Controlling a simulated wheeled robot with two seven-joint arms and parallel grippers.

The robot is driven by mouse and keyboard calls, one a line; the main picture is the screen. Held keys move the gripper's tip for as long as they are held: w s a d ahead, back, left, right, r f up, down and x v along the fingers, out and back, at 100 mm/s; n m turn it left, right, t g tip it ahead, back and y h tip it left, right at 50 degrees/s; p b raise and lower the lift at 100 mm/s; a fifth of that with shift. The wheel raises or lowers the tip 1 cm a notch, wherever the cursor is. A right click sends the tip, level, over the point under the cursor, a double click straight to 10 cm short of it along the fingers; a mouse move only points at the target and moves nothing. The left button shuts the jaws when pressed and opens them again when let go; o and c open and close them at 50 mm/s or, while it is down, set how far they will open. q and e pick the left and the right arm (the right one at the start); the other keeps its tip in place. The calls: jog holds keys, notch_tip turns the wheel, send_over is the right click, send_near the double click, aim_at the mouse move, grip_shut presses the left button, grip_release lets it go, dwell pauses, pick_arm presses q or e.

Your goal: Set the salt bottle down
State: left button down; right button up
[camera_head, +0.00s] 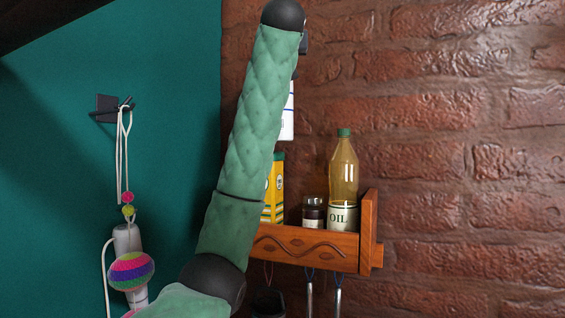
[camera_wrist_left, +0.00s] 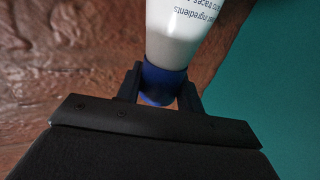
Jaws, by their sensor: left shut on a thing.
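The salt bottle (camera_wrist_left: 183,35) is white with a blue cap (camera_wrist_left: 160,86) and printed text, seen in the left wrist view. My left gripper (camera_wrist_left: 162,88) is shut on it at the blue cap. In the head view a white strip of the bottle (camera_head: 288,115) shows beside my green arm, above the wooden shelf (camera_head: 310,246) and apart from it. My arm hides the rest of the bottle and most of the left gripper there. My right gripper is in neither view.
The shelf holds an oil bottle (camera_head: 343,180), a small dark jar (camera_head: 313,212) and a yellow box (camera_head: 273,190), partly behind my arm. Utensils hang below it. A brick wall stands behind. A colourful ball (camera_head: 131,271) and cords hang from a hook (camera_head: 113,108) at left.

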pick_arm(q)
send_over(282, 139)
jog(key=w, duration=0.4)
notch_tip(282, 139, down, 8)
jog(key=f, duration=1.2)
jog(key=shift+s+f, duration=0.3)
jog(key=shift+s, duration=0.05)
jog(key=shift+s+f, duration=0.15)
jog(key=shift+f, duration=0.55)
notch_tip(282, 139, down, 3)
jog(key=shift+f, duration=0.2)
jog(key=shift+d+f, duration=0.1)
jog(key=shift+f, duration=0.05)
jog(key=c, duration=0.9)
grip_release()
